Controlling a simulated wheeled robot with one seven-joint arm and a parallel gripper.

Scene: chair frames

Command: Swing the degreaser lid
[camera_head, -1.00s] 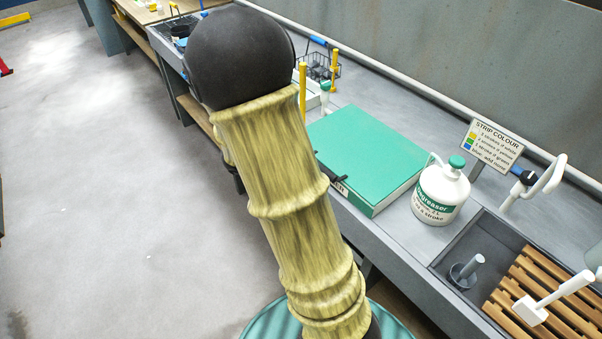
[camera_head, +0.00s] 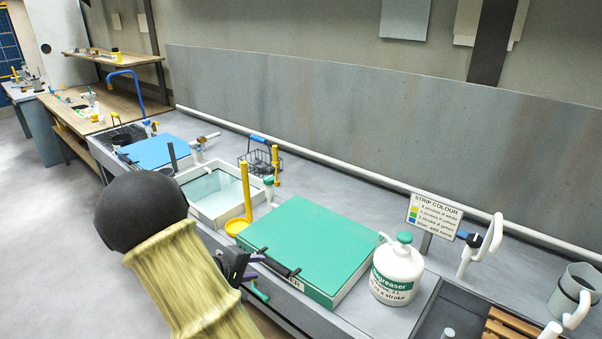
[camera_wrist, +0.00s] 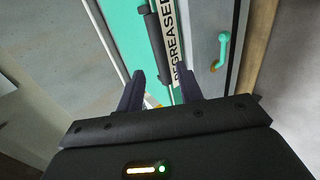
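The degreaser lid (camera_head: 310,240) is a flat green panel, lying closed on its white tank on the bench. A black bar handle (camera_head: 277,263) runs along its front edge; it also shows in the wrist view (camera_wrist: 156,45), beside the DEGREASER label (camera_wrist: 172,42). My gripper (camera_head: 256,267) is just in front of the handle, at the tank's front left. In the wrist view my gripper (camera_wrist: 163,88) has its two dark fingers apart and nothing held. The handle lies ahead of the gap between them. I cannot see contact.
A white degreaser jug (camera_head: 398,272) stands right of the lid. An open tank (camera_head: 212,195) with a yellow ladle (camera_head: 240,222) is to the left, and a blue lid (camera_head: 160,152) lies beyond. A strip colour sign (camera_head: 436,214) stands behind the jug. The floor at left is clear.

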